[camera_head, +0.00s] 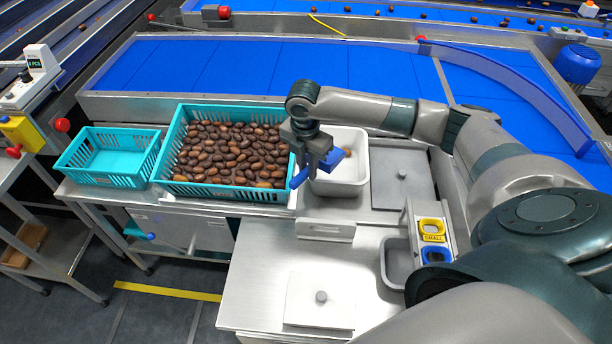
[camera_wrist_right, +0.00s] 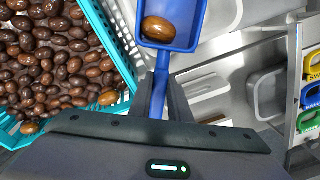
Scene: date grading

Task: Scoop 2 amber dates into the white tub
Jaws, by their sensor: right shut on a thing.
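My right gripper (camera_head: 312,158) is shut on the handle of a blue scoop (camera_head: 331,160), above the left part of the white tub (camera_head: 362,184). In the right wrist view, the scoop (camera_wrist_right: 191,30) extends up from between the fingers (camera_wrist_right: 161,98) and one amber-brown date (camera_wrist_right: 158,28) lies in its pan. The white tub (camera_wrist_right: 232,14) is partly visible to the right of the pan. Many dates, dark brown to amber, fill the large teal crate (camera_head: 176,143) left of the tub; the crate's edge (camera_wrist_right: 103,32) also shows in the wrist view. My left gripper is not in view.
An empty teal basket (camera_head: 66,160) stands left of the crate. A rack (camera_head: 430,232) with yellow and blue handles and a grey bin (camera_head: 397,262) are at the right front. A lidded steel panel (camera_head: 400,170) lies right of the tub. A blue conveyor (camera_head: 230,65) runs behind.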

